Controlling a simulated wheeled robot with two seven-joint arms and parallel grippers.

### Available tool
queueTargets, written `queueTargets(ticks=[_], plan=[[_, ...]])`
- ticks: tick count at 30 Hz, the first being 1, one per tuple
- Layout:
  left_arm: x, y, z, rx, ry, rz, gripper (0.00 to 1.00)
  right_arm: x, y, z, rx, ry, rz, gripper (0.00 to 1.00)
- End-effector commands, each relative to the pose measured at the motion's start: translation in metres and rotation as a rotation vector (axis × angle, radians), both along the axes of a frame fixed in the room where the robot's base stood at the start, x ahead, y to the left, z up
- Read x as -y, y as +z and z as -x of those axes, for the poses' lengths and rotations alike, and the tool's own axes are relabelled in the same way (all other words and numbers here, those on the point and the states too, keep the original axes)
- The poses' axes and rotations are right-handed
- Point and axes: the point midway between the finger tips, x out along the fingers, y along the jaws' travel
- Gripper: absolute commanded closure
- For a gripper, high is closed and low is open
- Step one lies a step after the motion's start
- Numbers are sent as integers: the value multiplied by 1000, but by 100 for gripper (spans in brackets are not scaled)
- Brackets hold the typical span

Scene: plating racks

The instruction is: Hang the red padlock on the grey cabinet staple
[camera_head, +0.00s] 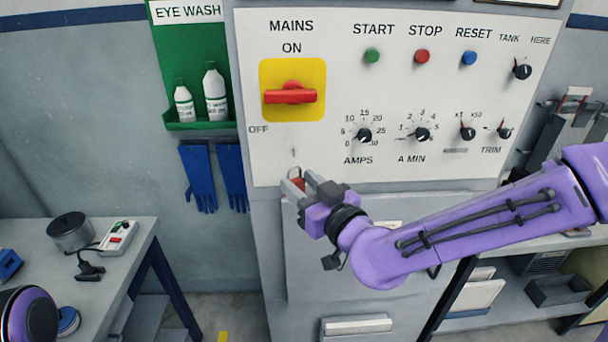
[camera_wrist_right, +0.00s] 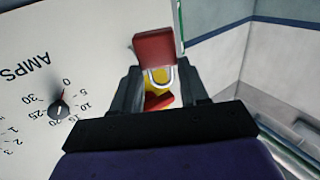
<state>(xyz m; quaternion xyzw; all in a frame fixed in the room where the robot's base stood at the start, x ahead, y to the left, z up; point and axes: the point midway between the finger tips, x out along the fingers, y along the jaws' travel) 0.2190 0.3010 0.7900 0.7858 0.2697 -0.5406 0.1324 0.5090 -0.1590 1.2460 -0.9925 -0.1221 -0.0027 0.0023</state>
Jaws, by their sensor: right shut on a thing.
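The red padlock (camera_head: 298,183) is held at the fingertips of my right gripper (camera_head: 304,180), just in front of the lower left of the white panel. Its shackle (camera_head: 293,172) points up in the head view. In the right wrist view the red padlock body (camera_wrist_right: 154,47) and its pale shackle show between the fingers of the right gripper (camera_wrist_right: 158,75). A small grey mark (camera_head: 293,152) on the panel, above the padlock, may be the staple; it is too small to be sure. The padlock looks apart from it. My left gripper is out of view.
The grey cabinet (camera_head: 272,230) carries a red mains switch on a yellow plate (camera_head: 265,75), with several buttons and knobs to its right. Blue gloves (camera_head: 200,178) hang to the left. A bench (camera_head: 120,250) with a pot and a switch box stands at lower left.

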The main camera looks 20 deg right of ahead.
Motion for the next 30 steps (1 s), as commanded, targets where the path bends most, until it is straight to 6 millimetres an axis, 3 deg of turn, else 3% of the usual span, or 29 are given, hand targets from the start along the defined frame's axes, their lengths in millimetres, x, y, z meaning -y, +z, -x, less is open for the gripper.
queueTargets(ticks=[26,30], plan=[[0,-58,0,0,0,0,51,18,-11,-60,2,-3,0,88],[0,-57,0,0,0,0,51,20,-9,-69,0,-2,-1,88]])
